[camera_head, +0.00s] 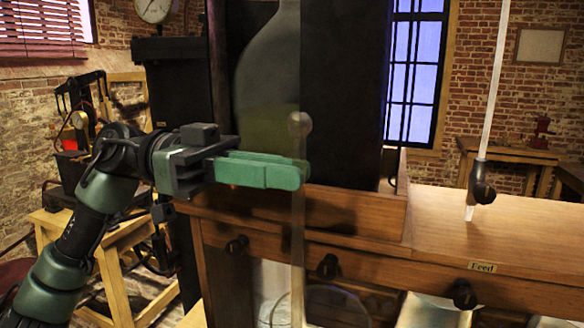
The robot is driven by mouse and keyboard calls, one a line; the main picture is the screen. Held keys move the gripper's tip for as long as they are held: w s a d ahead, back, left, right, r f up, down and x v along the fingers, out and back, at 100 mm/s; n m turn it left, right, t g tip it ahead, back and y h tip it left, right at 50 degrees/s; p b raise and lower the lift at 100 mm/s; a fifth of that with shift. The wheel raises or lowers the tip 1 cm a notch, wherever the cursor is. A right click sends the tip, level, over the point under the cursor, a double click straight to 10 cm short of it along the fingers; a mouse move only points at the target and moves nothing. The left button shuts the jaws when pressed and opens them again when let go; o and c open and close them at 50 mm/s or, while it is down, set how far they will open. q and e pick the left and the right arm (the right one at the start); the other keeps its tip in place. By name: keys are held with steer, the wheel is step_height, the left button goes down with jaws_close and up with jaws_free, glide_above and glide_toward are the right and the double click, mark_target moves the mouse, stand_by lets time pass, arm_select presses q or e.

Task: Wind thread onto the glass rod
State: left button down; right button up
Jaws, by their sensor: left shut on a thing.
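My left gripper (300,172) has green fingers and reaches in from the left. It is shut around a thin, upright, see-through rod, which I take to be the glass rod (298,235). A pale round knob (300,124) sits above the fingertips, in line with the rod. The rod runs down in front of the wooden bench, and its lower end is cut off by the picture's edge. I cannot make out any thread on it. My right gripper is not in view.
A large glass jar (268,75) with greenish contents stands behind the gripper against a dark cabinet. The wooden bench (530,225) has dark knobs and a "Feed" label (482,267). A slanting white rod (496,80) with a dark fitting (482,184) stands over its right part.

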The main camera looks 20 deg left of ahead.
arm_select(q)
steer(key=s+b, duration=0.7)
steer(key=s, duration=1.2)
steer(key=shift+s+a, duration=0.3)
steer(key=shift+s, duration=0.1)
